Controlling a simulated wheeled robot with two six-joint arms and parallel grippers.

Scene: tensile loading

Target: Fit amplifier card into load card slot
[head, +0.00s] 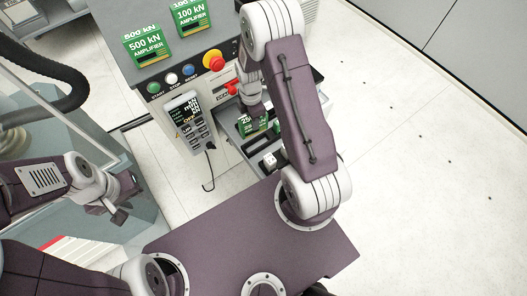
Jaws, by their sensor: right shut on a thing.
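My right gripper (253,112) reaches down in front of the grey machine console and is shut on a green amplifier card (246,127). A "25" shows on the card, and the rest of its label is hidden by the gripper and arm. The card is at a ledge on the console's front; I cannot tell whether it sits in a slot, and the load card slot itself is not clearly visible. Two other green amplifier cards, 500 kN (148,46) and 100 kN (190,17), stand on the console top. My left gripper (119,212) is at the left, away from the cards; its jaw opening is unclear.
A red emergency stop (214,60) and green, white and blue buttons line the console's edge. A handset (188,118) with a display and cable hangs on the front. An open drawer (262,158) lies below the card. The floor at right is clear.

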